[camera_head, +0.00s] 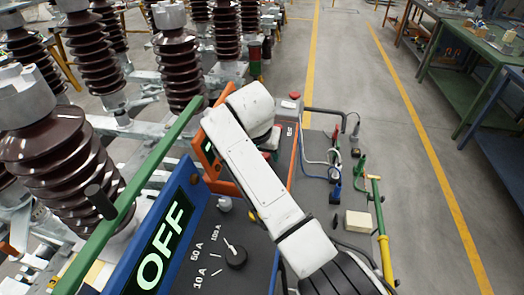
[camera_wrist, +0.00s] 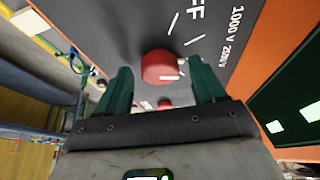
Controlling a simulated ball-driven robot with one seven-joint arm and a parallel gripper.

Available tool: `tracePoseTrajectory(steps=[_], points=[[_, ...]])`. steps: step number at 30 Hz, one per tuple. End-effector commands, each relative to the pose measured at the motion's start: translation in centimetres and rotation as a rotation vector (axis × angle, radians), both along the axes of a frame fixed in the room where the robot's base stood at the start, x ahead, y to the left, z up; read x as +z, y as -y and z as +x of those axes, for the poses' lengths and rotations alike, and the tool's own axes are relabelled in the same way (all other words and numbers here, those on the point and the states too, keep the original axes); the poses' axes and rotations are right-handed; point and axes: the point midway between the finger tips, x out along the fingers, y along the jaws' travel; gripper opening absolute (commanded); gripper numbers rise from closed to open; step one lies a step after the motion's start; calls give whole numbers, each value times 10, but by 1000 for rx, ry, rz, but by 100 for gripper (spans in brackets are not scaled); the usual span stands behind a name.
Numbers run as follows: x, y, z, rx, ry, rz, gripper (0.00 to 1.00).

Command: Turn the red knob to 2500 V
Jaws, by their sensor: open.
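In the wrist view the red knob (camera_wrist: 158,66) stands on a dark grey panel (camera_wrist: 115,25), with white tick marks, "FF", "1000 V" and a partly legible second voltage label beside it. A pale line shows on the knob's lower right side; its exact setting is unclear. My gripper (camera_wrist: 160,74) is open, its two green fingers on either side of the knob, with gaps visible between fingers and knob. In the head view my white arm reaches over the orange-framed unit (camera_head: 217,168) and hides the knob.
A blue-framed panel (camera_head: 160,240) with an "OFF" display and a black selector knob (camera_head: 236,257) is close to my arm. A green rail (camera_head: 135,195) runs alongside. Cables and plugs (camera_head: 335,172) lie to the right. A smaller red part (camera_wrist: 165,103) shows between the fingers.

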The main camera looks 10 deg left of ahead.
Motion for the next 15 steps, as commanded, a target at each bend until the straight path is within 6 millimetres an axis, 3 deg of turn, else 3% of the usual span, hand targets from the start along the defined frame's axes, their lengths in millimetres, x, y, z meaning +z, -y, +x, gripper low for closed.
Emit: tracePoseTrajectory(steps=[5,15], points=[[9,-2,-4,2,1,1,69],[66,-3,-27,1,3,3,69]])
